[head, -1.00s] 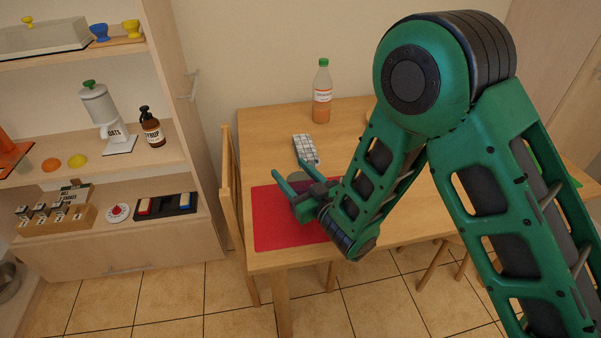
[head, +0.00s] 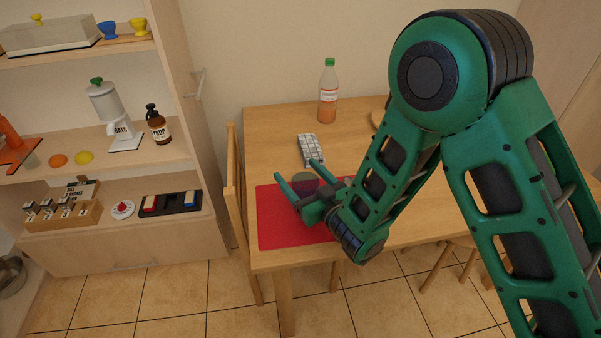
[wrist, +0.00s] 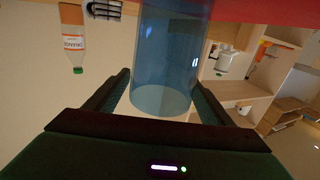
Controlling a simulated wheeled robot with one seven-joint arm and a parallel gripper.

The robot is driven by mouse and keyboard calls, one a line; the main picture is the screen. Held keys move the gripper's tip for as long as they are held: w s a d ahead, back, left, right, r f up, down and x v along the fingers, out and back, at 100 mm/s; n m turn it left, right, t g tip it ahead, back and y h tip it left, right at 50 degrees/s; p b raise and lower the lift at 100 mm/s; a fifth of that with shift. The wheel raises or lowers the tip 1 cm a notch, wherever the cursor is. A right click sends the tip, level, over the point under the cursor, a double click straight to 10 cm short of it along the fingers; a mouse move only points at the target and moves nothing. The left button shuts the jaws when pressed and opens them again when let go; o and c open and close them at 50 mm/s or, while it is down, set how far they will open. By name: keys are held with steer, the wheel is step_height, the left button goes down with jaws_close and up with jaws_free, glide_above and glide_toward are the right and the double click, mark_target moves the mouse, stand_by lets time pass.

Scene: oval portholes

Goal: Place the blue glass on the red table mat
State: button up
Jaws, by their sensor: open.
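The blue glass (wrist: 165,60) is see-through and fills the middle of the wrist view, its open rim lowest in that picture. In the head view the glass (head: 303,183) shows as a dull, bluish-grey shape at the far part of the red table mat (head: 276,225). It looks upright; its base is cut off in the wrist view. The mat also shows at the top right of the wrist view (wrist: 265,10). My gripper (head: 297,168) is open, low over the mat, with one finger on each side of the glass. I cannot tell whether either finger touches it.
A grey checked object (head: 308,149) lies behind the mat, and an orange drink bottle (head: 328,92) stands at the table's back. A wooden chair (head: 236,195) stands at the table's left edge. A shelf unit (head: 110,245) is further left.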

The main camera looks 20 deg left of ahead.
mark_target(313, 190)
steer(key=v, duration=1.1)
steer(key=shift+s, duration=0.25)
